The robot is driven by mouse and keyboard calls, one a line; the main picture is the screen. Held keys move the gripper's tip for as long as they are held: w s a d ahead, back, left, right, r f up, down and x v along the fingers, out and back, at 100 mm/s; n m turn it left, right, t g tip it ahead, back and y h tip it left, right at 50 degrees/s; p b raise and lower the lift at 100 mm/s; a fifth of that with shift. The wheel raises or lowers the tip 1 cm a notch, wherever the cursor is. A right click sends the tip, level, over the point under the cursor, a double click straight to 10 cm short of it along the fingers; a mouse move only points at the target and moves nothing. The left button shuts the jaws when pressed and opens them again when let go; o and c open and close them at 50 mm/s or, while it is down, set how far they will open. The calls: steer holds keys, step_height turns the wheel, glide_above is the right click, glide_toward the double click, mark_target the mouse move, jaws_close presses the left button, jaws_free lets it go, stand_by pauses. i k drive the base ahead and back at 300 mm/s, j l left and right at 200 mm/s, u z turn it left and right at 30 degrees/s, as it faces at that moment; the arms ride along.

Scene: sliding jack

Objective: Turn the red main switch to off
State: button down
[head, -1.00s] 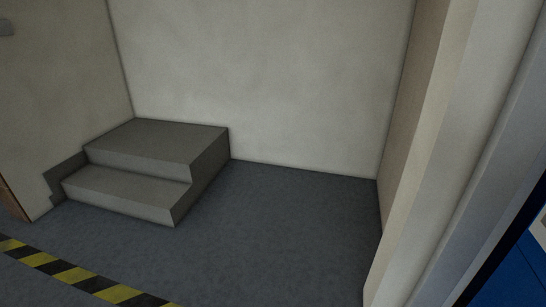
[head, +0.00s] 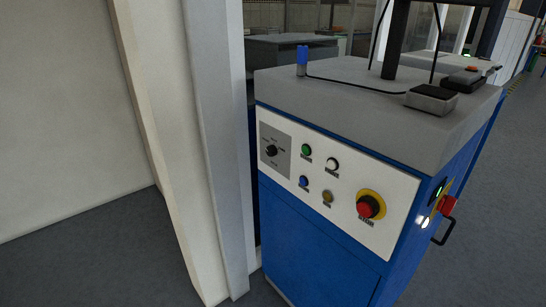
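A blue machine cabinet (head: 315,243) with a grey top stands right of centre in the head view. On its right side face is a red knob-like part (head: 448,204) on a yellow plate, seen almost edge-on; it looks like the red main switch. Its exact turn position cannot be read from here. On the front panel (head: 290,175) is a separate red mushroom button (head: 368,206) on a yellow ring. My gripper is not in view.
The front panel also holds a black rotary selector (head: 271,151) and several small buttons. A black handle (head: 446,230) sticks out below the red part. A pale wall post (head: 215,130) stands close left of the cabinet. Grey floor (head: 490,220) is open on the right.

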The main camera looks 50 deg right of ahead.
mark_target(447, 203)
steer(key=z, duration=1.25)
steer(key=k+j+z, duration=0.15)
steer(key=z, duration=0.2)
steer(key=k+j+z, duration=0.1)
steer(key=k+z, duration=0.15)
steer(key=z, duration=0.15)
steer(key=l+z, duration=0.25)
steer(key=l, duration=0.45)
